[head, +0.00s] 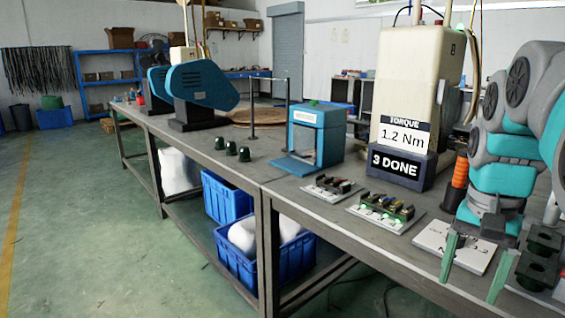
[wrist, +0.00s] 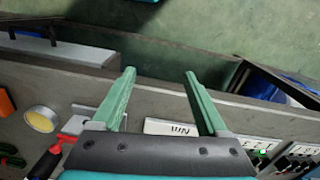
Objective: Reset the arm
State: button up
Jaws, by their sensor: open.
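My gripper (head: 474,268) is at the right of the head view, over the front edge of the grey workbench (head: 235,162). Its two green fingers are apart with nothing between them. In the wrist view my gripper (wrist: 160,72) also shows open and empty, with the bench edge and green floor beyond. A white plate with dark lettering (head: 455,245) lies on the bench just behind the fingers; in the wrist view part of the plate (wrist: 168,127) shows between them.
Two small racks with coloured parts (head: 387,212) (head: 331,188) lie left of the plate. A cream machine marked "3 DONE" (head: 412,100) stands behind. A dark green block (head: 540,262) sits at the right edge. Blue crates (head: 240,262) stand below the bench. Open floor lies left.

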jog(key=s+a+f+n+g, duration=0.1)
jog(key=s+a+f+n, duration=0.7)
jog(key=s+a+f, duration=0.6)
notch_tip(320, 180, down, 4)
jog(key=shift+s+a+f+n, duration=0.1)
jog(key=shift+s+a+n, duration=0.2)
jog(key=shift+s, duration=0.95)
